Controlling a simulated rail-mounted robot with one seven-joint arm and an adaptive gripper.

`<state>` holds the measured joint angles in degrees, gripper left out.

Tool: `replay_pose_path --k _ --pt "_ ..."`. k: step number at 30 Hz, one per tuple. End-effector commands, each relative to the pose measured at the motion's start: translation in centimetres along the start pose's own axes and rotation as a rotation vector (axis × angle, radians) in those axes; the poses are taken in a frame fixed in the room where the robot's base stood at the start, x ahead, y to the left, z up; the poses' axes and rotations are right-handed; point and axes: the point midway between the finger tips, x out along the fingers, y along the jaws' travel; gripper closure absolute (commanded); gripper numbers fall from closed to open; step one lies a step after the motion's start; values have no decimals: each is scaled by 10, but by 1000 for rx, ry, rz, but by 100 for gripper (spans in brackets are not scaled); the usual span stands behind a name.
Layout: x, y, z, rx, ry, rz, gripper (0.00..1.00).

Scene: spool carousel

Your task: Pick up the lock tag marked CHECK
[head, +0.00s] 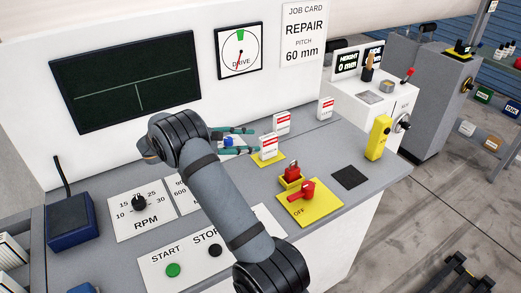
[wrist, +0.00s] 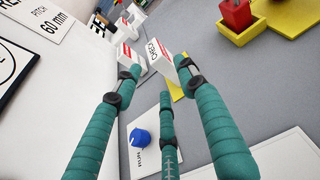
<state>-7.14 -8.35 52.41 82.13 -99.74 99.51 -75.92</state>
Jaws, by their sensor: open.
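The white lock tag marked CHECK (wrist: 157,52) stands just ahead of my fingertips in the wrist view, between the left and right fingers. My gripper (wrist: 157,72) is open and empty, with teal fingers. In the head view, the nearest white tag with a red band (head: 268,147) stands on a yellow plate (head: 270,161) at the fingertips of my gripper (head: 256,140); its lettering is too small to read there. I cannot tell whether a finger touches it.
Two similar tags (head: 282,123) (head: 326,108) stand behind on the grey bench. A red padlock (head: 291,173) and red OFF switch (head: 302,191) on yellow sit to the right. A blue knob (wrist: 140,137) is below the fingers. A yellow block (head: 378,138) stands farther right.

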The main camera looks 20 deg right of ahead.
Motion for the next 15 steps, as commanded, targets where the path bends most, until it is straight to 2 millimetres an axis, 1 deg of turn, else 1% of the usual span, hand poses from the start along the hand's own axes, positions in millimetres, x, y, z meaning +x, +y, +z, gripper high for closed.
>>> replay_pose_path --k 1,3,10,15 --pt "10 -1 2 0 0 -5 59" --pt "19 -1 2 1 0 -4 59" --pt "38 0 0 2 2 -2 59" --pt "63 0 -4 1 2 -5 59"
